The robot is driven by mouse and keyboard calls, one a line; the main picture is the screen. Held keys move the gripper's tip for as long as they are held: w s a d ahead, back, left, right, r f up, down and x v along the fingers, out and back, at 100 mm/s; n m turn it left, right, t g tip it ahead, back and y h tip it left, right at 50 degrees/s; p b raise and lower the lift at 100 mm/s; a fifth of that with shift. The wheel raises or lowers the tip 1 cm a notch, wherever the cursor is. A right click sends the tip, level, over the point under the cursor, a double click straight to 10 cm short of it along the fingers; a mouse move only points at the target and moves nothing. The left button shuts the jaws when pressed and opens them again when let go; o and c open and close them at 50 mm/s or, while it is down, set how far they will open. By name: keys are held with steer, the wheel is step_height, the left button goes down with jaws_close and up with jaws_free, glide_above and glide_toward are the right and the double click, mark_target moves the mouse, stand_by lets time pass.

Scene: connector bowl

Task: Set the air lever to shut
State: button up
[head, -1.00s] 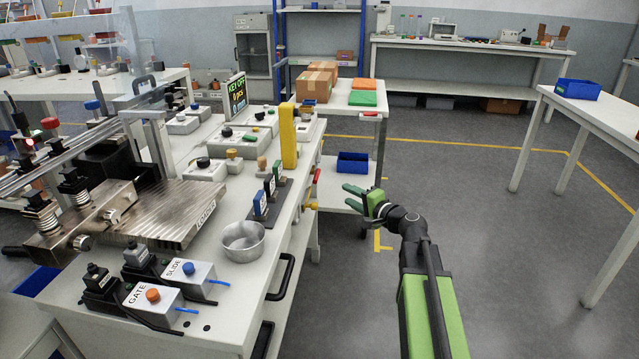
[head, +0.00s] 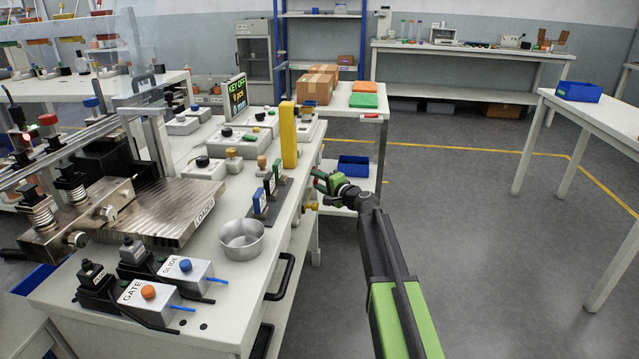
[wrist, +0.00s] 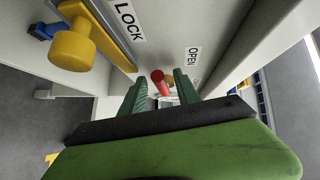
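The air lever (wrist: 158,77) has a red end and shows in the wrist view on the bench's side panel, just below the OPEN label (wrist: 193,57). It appears between my gripper's (wrist: 160,86) two green fingers, which are apart. I cannot tell whether either finger touches it. The lever's base and any shut label are hidden by the fingers or too small to read. In the head view, my gripper (head: 320,180) is at the right side of the white bench (head: 215,305), near its far end, and covers most of the lever.
A yellow knob (wrist: 75,48) beside a LOCK label (wrist: 130,20) sticks out at left in the wrist view. A black handle (head: 280,278) juts from the bench's side nearer me. A blue bin (head: 353,166) stands behind my gripper.

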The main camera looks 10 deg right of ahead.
jaws_close()
stand_by(1.4)
